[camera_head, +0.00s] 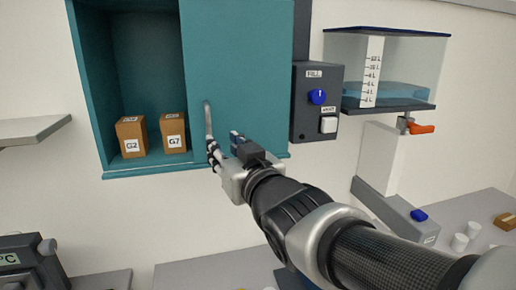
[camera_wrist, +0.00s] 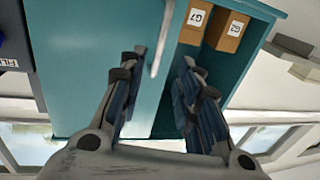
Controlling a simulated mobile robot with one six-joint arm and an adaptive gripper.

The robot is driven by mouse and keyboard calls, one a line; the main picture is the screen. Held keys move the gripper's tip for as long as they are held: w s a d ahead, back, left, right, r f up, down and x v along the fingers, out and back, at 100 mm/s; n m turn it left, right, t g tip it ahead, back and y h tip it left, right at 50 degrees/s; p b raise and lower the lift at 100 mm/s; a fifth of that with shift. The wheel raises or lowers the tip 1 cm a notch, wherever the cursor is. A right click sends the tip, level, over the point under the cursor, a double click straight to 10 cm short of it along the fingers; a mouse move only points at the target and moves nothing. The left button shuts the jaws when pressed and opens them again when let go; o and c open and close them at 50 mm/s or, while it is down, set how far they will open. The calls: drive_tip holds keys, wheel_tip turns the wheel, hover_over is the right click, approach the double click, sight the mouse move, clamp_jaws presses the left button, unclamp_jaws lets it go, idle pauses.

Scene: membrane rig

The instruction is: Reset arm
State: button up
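My gripper (camera_head: 225,148) is in front of the teal cabinet's door panel (camera_head: 248,75), near the lower end of the pale door handle (camera_head: 208,118). In the wrist view the two fingers of my gripper (camera_wrist: 164,58) stand apart with a clear gap. The handle (camera_wrist: 161,42) shows between the fingertips in that view. I cannot tell whether a finger touches it. Nothing is held.
The open left half of the teal cabinet (camera_head: 135,172) holds boxes G2 (camera_head: 131,137) and G7 (camera_head: 174,134). Right of it are a dark control box (camera_head: 316,115) with a blue knob and a water tank (camera_head: 400,65). A grey shelf (camera_head: 35,130) juts out left.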

drive_tip(key=shift+d+f, duration=0.1)
drive_tip(key=s+d+f+m+g+h+b, duration=0.2)
drive_tip(key=s+d+f+h+b, duration=0.25)
drive_tip(key=d+f, duration=0.5)
drive_tip(key=s+d+f+m+g+h+b, duration=0.25)
drive_tip(key=s+d+f+b, duration=0.35)
drive_tip(key=f, duration=0.7)
drive_tip(key=s+d+f+g+h+b, duration=0.1)
drive_tip(key=s+d+f+g+b, duration=0.2)
drive_tip(key=s+f, duration=0.5)
drive_tip(key=s+d+f+m+g+b, duration=0.1)
drive_tip(key=s+d+f+g+b, duration=0.2)
drive_tip(key=s+f, duration=0.5)
drive_tip(key=shift+d+f+g+h, duration=0.35)
drive_tip(key=shift+d+f+h, duration=0.1)
drive_tip(key=shift+f, duration=0.2)
drive_tip(key=shift+a, duration=0.1)
